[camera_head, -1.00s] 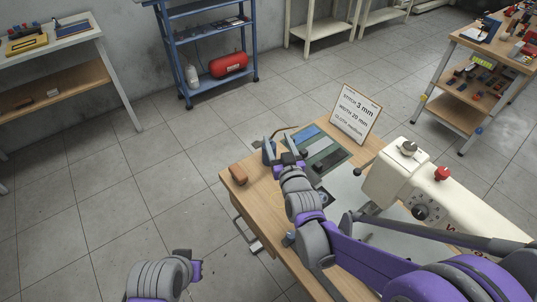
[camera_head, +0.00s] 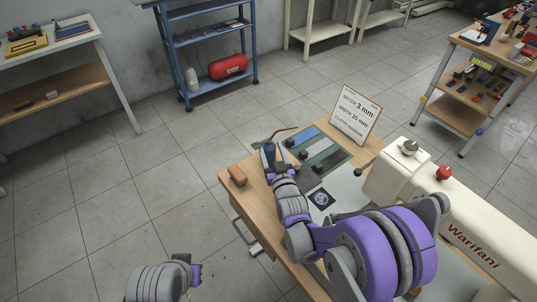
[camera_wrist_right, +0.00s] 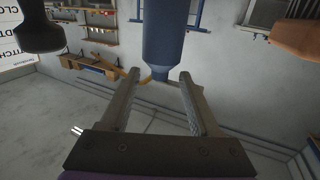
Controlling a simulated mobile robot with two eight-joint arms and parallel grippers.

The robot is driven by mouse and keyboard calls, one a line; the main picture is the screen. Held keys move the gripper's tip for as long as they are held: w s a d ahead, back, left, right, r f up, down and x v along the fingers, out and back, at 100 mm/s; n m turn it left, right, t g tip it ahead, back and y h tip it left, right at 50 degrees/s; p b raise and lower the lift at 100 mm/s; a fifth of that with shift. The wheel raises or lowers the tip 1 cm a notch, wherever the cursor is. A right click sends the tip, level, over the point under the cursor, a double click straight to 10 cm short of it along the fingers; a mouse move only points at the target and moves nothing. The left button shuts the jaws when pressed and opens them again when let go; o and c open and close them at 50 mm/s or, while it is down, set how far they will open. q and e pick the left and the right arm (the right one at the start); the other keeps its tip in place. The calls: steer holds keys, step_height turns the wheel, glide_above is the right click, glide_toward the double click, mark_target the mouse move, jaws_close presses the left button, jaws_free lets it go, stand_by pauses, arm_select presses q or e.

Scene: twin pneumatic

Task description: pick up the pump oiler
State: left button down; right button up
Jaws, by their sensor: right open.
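The pump oiler (camera_head: 268,150) has a blue body and a thin curved spout. It stands at the far left part of the wooden sewing table (camera_head: 232,197), beyond my right gripper (camera_head: 279,167). In the right wrist view the oiler's blue body (camera_wrist_right: 163,40) is at top centre, just ahead of the gap between the fingertips. My right gripper is open there too (camera_wrist_right: 157,75), with nothing held. My left gripper (camera_head: 184,258) is low at the left, over the floor, away from the table; its fingers are too small to read.
A brown block (camera_head: 237,175) lies left of the oiler. A mat with coloured strips and dark knobs (camera_head: 320,150) lies to the right, with a sign card (camera_head: 355,112) behind it. The cream sewing machine (camera_head: 470,215) fills the table's right side.

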mark_target(269, 144)
steer(key=x, duration=0.4)
steer(key=shift+s, duration=0.1)
jaws_close()
stand_by(1.2)
